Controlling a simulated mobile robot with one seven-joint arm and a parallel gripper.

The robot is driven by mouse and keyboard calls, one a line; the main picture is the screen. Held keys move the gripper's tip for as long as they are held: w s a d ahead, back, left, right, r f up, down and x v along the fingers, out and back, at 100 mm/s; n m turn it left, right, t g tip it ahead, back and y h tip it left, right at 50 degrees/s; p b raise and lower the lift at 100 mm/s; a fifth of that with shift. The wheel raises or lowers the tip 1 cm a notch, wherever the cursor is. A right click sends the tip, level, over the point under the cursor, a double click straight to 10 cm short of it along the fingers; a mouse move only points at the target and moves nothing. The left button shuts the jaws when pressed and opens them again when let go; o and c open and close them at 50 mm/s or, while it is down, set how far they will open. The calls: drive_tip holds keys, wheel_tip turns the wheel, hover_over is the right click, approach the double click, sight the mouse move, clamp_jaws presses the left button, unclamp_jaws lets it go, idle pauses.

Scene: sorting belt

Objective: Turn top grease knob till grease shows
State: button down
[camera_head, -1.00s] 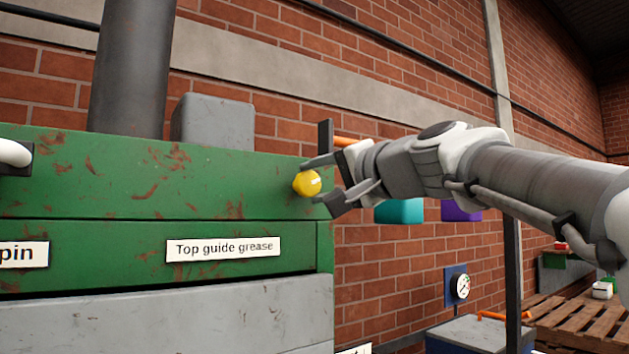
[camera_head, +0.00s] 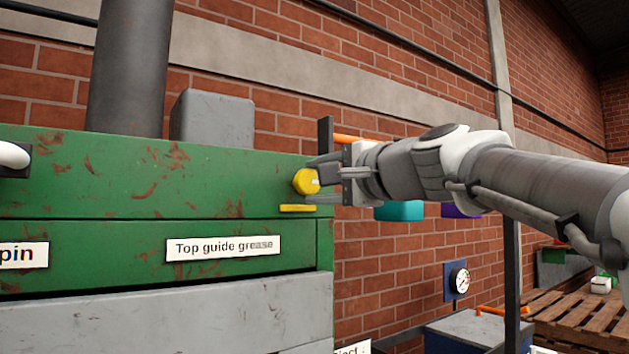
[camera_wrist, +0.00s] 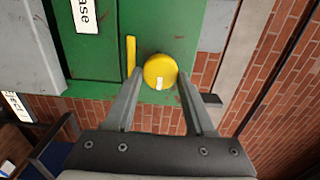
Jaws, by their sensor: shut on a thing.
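The yellow round knob (camera_head: 306,181) with a small white mark sits on the front of the green machine housing, near its right end. It also shows in the wrist view (camera_wrist: 160,70). My gripper (camera_head: 319,182) is shut on the knob, with one finger on each side of it in the wrist view (camera_wrist: 160,80). A yellow strip of grease (camera_head: 297,208) shows on the green face just below the knob, and beside it in the wrist view (camera_wrist: 130,54). The label "Top guide grease" (camera_head: 223,248) is below and to the left.
The green housing (camera_head: 90,185) fills the left side, with a grey column (camera_head: 130,65) and grey box (camera_head: 212,120) above. A teal block (camera_head: 399,211) and a purple block (camera_head: 460,210) are behind my arm.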

drive_tip(key=shift+c, duration=1.3)
unclamp_jaws()
drive_tip(key=b+v, duration=0.3)
drive_tip(key=v, duration=1.4)
drive_tip(key=shift+s+d, duration=0.2)
wheel_tip(320, 180, down, 26)
drive_tip(key=s+n+g+h, duration=0.1)
drive_tip(key=n+g+h, duration=0.4)
drive_tip(key=s+d+f+n+g+h, duration=0.1)
drive_tip(key=s+f+n+g+h, duration=0.1)
drive_tip(key=f, duration=0.8)
drive_tip(key=s+d+f+n+g+h, duration=0.2)
drive_tip(key=s+f, duration=0.4)
drive_tip(key=f, duration=0.4)
drive_tip(key=shift+s+d+n+h, duration=0.25)
drive_tip(key=shift+s+n+h, duration=0.2)
drive_tip(key=shift+n, duration=0.65)
